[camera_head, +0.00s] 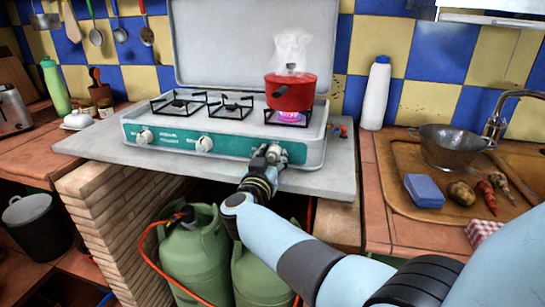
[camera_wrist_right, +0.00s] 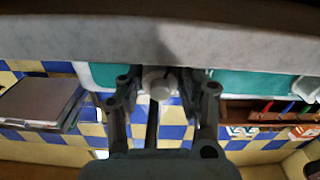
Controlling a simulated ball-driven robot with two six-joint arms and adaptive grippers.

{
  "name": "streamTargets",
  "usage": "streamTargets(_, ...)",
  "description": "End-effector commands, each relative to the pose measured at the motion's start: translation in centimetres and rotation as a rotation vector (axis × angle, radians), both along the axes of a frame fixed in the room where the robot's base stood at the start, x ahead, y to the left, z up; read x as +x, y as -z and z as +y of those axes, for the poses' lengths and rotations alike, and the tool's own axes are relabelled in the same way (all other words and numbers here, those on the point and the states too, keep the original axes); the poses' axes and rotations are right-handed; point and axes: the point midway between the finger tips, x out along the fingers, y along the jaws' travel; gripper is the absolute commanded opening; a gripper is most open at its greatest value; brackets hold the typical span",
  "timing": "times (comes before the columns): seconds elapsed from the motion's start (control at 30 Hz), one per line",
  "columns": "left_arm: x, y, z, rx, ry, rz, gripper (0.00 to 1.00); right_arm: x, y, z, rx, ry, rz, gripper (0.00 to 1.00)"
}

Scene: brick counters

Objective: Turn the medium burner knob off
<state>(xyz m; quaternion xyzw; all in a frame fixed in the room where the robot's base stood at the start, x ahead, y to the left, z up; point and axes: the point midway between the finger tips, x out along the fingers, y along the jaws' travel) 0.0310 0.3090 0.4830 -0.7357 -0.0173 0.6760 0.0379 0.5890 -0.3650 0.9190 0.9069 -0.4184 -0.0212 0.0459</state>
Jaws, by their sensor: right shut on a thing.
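The stove (camera_head: 262,138) has a teal front panel with white knobs. The left knob (camera_head: 145,136) and the middle knob (camera_head: 204,144) are uncovered. My right gripper (camera_head: 268,155) is at the right end of the panel, shut on the right knob, which it mostly hides in the head view. In the right wrist view, the white knob (camera_wrist_right: 158,84) sits between the two fingers of my right gripper (camera_wrist_right: 158,92). A flame (camera_head: 291,117) burns on the right burner, under a steaming red pot (camera_head: 291,90). My left gripper is not in view.
Green gas bottles (camera_head: 193,250) stand under the grey slab (camera_head: 342,170). A white bottle (camera_head: 375,93) stands right of the stove. A colander (camera_head: 452,147), a blue sponge (camera_head: 424,190) and vegetables lie on the right counter. The other two burners carry no pots.

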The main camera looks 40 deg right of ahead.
Motion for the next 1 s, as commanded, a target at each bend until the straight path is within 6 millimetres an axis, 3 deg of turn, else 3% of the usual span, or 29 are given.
streamTargets(0.03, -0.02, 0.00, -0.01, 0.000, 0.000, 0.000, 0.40, 0.01, 0.01, 0.01, 0.000, 0.000, 0.000, 0.22)
streamTargets(0.2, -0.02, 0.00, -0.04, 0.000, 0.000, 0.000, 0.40, 0.00, 0.02, 0.01, 0.000, 0.000, 0.000, 0.03)
streamTargets(0.57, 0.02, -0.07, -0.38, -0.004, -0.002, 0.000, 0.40, -0.01, 0.02, 0.03, 0.044, -0.001, -0.050, 0.03)
streamTargets(1.0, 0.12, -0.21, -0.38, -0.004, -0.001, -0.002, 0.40, 0.01, 0.10, 0.07, 0.274, 0.000, -0.320, 0.03)
